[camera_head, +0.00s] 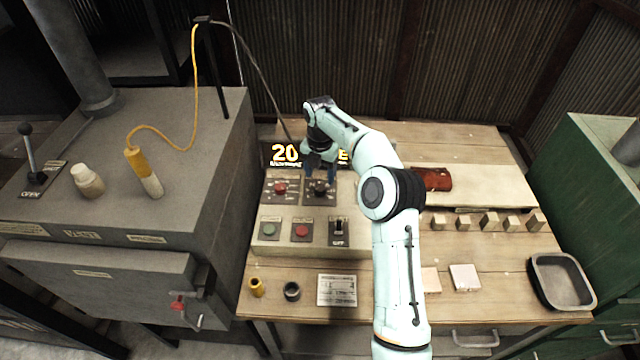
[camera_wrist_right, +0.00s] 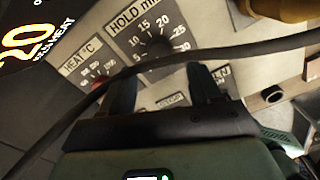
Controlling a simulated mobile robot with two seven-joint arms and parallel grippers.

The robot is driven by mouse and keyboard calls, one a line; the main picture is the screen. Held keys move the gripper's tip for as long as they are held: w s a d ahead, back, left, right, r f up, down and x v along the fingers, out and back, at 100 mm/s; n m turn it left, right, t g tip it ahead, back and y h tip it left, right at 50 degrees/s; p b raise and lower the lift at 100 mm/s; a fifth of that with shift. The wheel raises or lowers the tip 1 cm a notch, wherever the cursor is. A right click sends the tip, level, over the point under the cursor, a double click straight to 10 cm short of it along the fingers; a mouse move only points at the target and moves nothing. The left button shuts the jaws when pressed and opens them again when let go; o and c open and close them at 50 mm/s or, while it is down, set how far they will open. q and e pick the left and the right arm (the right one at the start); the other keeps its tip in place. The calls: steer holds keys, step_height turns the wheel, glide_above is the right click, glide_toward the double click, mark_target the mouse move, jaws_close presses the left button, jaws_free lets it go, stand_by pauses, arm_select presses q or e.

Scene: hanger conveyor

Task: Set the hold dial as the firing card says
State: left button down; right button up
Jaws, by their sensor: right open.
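The hold dial (camera_wrist_right: 158,46) is a dark knob on a plate marked "HOLD" with a ring of numbers such as 10, 15, 20 and 25. In the head view the dial (camera_head: 320,188) is partly covered by my right gripper (camera_head: 320,172). In the wrist view my right gripper (camera_wrist_right: 163,80) is open, its two dark fingers just below the dial, with nothing between them. I cannot tell whether they touch it. The dial's pointer setting is unclear. The firing card (camera_head: 337,290) is probably the white printed sheet on the table front; its text is too small to read. My left gripper is not in view.
A heat dial (camera_head: 280,188) with a red centre sits left of the hold dial. A display (camera_head: 285,153) shows "20". A dark cable (camera_wrist_right: 240,50) crosses the wrist view before the panel. Below are green and red buttons and a switch (camera_head: 339,227). A kiln (camera_head: 190,130) stands left.

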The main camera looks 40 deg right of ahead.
mark_target(320, 187)
steer(key=shift+f, duration=2.65)
steer(key=c, duration=1)
